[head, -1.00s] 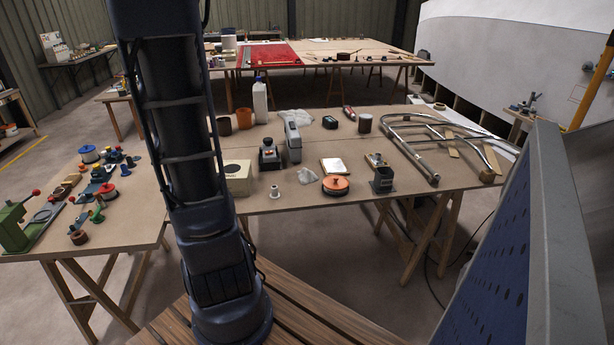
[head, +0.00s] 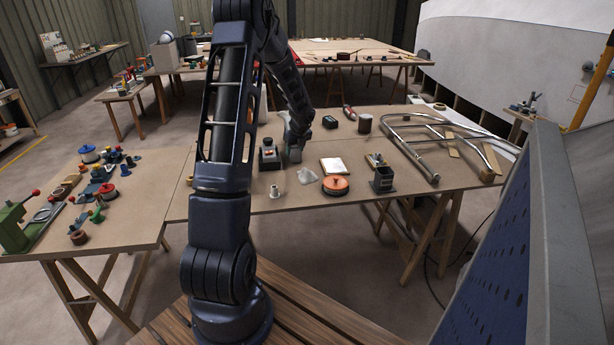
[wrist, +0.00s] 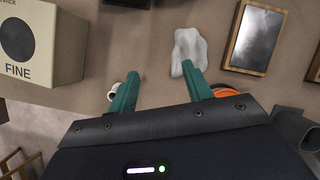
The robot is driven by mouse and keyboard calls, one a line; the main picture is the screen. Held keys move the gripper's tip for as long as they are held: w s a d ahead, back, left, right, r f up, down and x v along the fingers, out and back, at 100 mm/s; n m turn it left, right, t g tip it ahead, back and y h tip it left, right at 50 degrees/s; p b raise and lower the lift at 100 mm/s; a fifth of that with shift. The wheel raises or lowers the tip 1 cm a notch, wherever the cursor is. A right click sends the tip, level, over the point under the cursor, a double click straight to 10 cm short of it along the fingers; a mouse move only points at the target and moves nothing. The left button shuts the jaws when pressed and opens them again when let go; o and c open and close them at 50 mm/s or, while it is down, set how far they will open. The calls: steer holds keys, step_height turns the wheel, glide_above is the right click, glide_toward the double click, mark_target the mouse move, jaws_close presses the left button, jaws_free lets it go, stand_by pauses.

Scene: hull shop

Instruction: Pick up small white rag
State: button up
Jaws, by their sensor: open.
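The small white rag (head: 307,176) lies crumpled on the middle workbench (head: 350,190), near its front edge. In the wrist view the rag (wrist: 189,50) is just beyond the tip of the right teal finger. My gripper (wrist: 160,68) is open, with nothing between its fingers, over the front part of the bench. The rag lies to the right of the gap between the fingers. In the head view my arm reaches over the bench, and I cannot make out the fingers clearly.
A box marked FINE (wrist: 42,42) stands left of my gripper. A white fitting (head: 275,191) is close to the left finger. A wood-framed plate (head: 333,165) and an orange disc (head: 336,185) lie right of the rag. A metal tube frame (head: 430,140) takes up the bench's right end.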

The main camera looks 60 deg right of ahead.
steer(key=s+d+f+m, duration=0.3)
steer(key=s+d+f, duration=0.1)
steer(key=s, duration=0.1)
glide_above(307, 170)
steer(key=s+a, duration=0.2)
steer(key=f, duration=0.5)
steer(key=shift+d+f, duration=0.1)
steer(key=shift+d, duration=0.1)
steer(key=shift+d+x, duration=0.15)
steer(key=shift+x, duration=1.2)
steer(key=shift+d+x, duration=0.15)
steer(key=shift+x, duration=1.15)
steer(key=c, duration=1.1)
